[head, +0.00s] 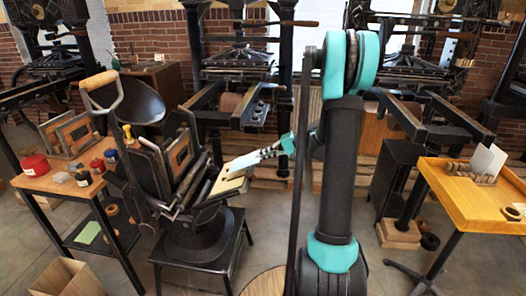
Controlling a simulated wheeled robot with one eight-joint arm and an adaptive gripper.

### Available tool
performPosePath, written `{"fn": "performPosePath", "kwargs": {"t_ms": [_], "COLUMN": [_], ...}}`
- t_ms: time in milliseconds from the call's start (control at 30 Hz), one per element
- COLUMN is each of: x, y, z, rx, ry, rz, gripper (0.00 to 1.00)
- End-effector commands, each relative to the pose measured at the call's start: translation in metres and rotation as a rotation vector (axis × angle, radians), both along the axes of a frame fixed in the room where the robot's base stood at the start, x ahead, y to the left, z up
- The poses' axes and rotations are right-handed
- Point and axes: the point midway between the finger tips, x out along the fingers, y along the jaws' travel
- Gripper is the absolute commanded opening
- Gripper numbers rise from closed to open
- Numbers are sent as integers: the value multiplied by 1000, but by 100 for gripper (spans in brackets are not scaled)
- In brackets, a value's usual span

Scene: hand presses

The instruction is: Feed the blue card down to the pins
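A pale blue card (241,163) shows at the end of my gripper (268,152), which appears shut on its right-hand edge. The card is tilted, its lower left end over the cream-coloured sloping platen (231,184) of the small black hand press (190,215). I cannot tell whether card and platen touch. The pins are too small to make out. The press stands open, with a framed form (180,155) facing the platen and a round ink disc (131,100) above.
A wooden side table (60,180) with red tins (35,168) stands left of the press. An orange-topped table (455,200) with upright pale cards (488,160) stands at right. Large black presses (240,65) line the brick wall. An open box (68,278) is on the floor.

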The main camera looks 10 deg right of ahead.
Motion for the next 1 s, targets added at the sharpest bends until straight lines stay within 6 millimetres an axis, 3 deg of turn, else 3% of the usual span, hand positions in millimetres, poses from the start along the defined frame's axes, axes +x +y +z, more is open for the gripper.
{"fn": "performPosePath", "kwargs": {"t_ms": [500, 1000], "x": [3, 7], "y": [11, 23], "z": [-39, -46], "rx": [0, 0], "ry": [0, 0], "rz": [1, 0], "gripper": [0, 0]}}
